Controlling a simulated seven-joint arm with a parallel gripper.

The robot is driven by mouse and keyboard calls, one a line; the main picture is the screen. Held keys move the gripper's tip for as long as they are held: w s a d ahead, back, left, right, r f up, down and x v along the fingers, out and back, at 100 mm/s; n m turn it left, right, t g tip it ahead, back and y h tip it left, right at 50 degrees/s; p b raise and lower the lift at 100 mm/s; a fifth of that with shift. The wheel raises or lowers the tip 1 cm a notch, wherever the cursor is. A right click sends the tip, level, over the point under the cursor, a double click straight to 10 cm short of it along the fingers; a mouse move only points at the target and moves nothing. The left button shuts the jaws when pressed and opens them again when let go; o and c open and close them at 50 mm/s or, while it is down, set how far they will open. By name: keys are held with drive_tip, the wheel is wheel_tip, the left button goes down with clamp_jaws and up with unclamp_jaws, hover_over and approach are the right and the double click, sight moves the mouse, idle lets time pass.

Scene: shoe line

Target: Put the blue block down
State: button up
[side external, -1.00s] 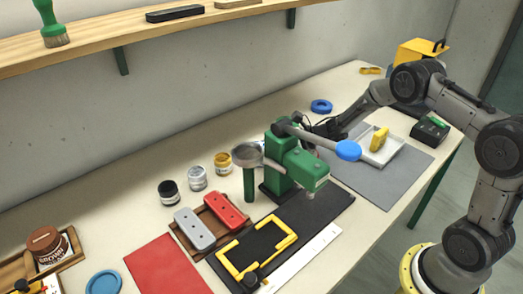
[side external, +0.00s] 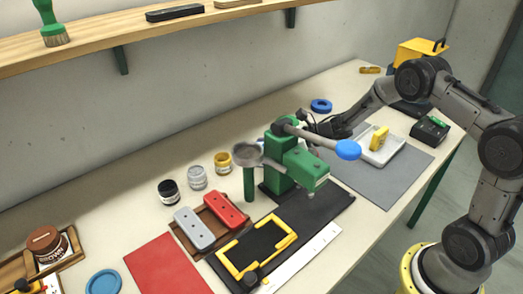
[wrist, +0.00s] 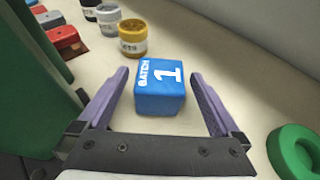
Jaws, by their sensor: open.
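The blue block (wrist: 160,87), marked "BATCH 1" in white, stands on the pale bench top in the wrist view. My gripper (wrist: 160,80) is open, with one purple finger on each side of the block and a visible gap on both sides. The block sits between and slightly beyond the fingertips, and I see no finger touching it. In the side view my gripper's fingers and the block are hidden behind the green press (side external: 297,165).
The press stands close on the left in the wrist view. Paint jars, including a yellow one (wrist: 132,38), stand beyond the block. A green ring (wrist: 294,152) lies at lower right.

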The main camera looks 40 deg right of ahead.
drive_tip(key=v, duration=1)
drive_tip(key=shift+s+d+r, duration=0.1)
drive_tip(key=shift+s+d, duration=0.15)
drive_tip(key=shift+w+r, duration=0.1)
drive_tip(key=w+d+r+m+t+h, duration=0.1)
drive_tip(key=d+r+m+t+h, duration=0.1)
drive_tip(key=r+m+h, duration=0.4)
drive_tip(key=w+d+r+m+t+h, duration=0.2)
drive_tip(key=r+m, duration=0.6)
drive_tip(key=m, duration=0.1)
drive_tip(key=s+d+r+m+g+h, duration=0.1)
drive_tip(key=s+r+m+h, duration=0.4)
drive_tip(key=m, duration=0.4)
drive_tip(key=s+a+f+m+g+y, duration=0.1)
drive_tip(key=s+a+m+g, duration=0.1)
drive_tip(key=s+m, duration=0.5)
drive_tip(key=s+a+f+m+g+y, duration=0.1)
drive_tip(key=s+a+f+m+g, duration=0.1)
drive_tip(key=s+a+m, duration=0.2)
drive_tip(key=s+a+f+m+g+y, duration=0.1)
drive_tip(key=s+a+f+m+g, duration=0.1)
drive_tip(key=s+m, duration=0.8)
drive_tip(key=s+a+g, duration=0.1)
drive_tip(key=s+a, duration=0.1)
drive_tip(key=s, duration=0.5)
drive_tip(key=shift+f, duration=0.1)
